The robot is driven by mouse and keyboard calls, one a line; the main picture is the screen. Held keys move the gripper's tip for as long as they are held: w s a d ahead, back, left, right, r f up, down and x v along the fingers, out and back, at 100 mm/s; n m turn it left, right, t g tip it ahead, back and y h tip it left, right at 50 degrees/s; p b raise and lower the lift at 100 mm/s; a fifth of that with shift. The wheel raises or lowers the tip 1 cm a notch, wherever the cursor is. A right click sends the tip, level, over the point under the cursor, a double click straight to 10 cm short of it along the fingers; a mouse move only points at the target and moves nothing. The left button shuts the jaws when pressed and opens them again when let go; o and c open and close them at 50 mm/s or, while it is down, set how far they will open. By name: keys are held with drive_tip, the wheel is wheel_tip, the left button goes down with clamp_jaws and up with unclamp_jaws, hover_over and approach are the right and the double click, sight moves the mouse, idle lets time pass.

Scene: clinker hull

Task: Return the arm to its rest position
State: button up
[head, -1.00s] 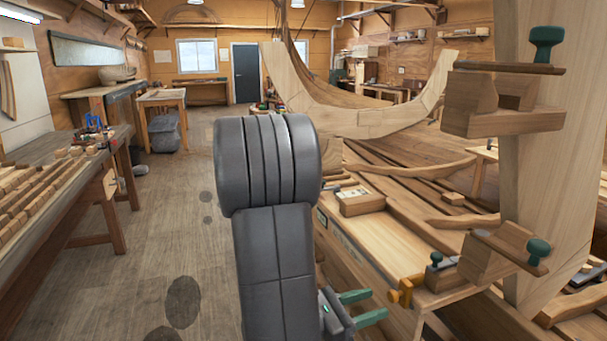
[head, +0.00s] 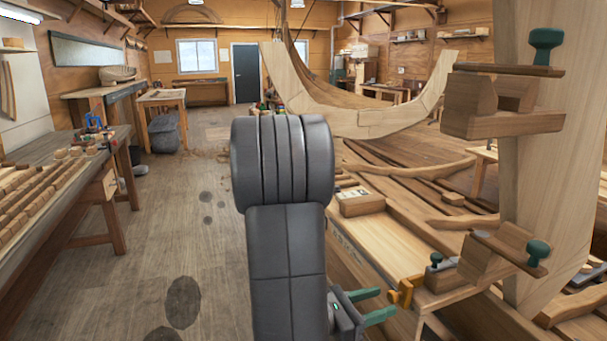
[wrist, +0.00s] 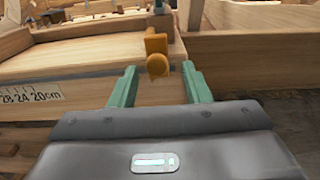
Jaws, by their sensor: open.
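My gripper (head: 372,305) has two green fingers, apart and empty, low in the middle of the head view, with my dark grey arm rising beside it. In the wrist view my gripper (wrist: 158,90) points at the edge of a pale wooden bench (wrist: 100,58). An orange clamp handle (wrist: 157,62) stands beyond the fingertips, between them in the picture, and the fingers do not close on it. In the head view the orange clamp (head: 405,292) sits on the bench end, just right of the fingertips.
A wooden frame post (head: 545,150) with green-knobbed clamp blocks (head: 505,100) stands close on the right. A small wooden box (head: 360,202) lies on the bench. A workbench with wood strips (head: 60,185) is at the left. The floor (head: 150,240) between is clear.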

sight(389, 297)
drive_tip(key=shift+v, duration=4.8)
drive_tip(key=shift+p+x, duration=0.3)
drive_tip(key=shift+x, duration=6.75)
drive_tip(key=shift+w+a, duration=0.2)
drive_tip(key=shift+w, duration=0.25)
drive_tip(key=shift+s+f, duration=0.1)
drive_tip(key=shift+s, duration=0.05)
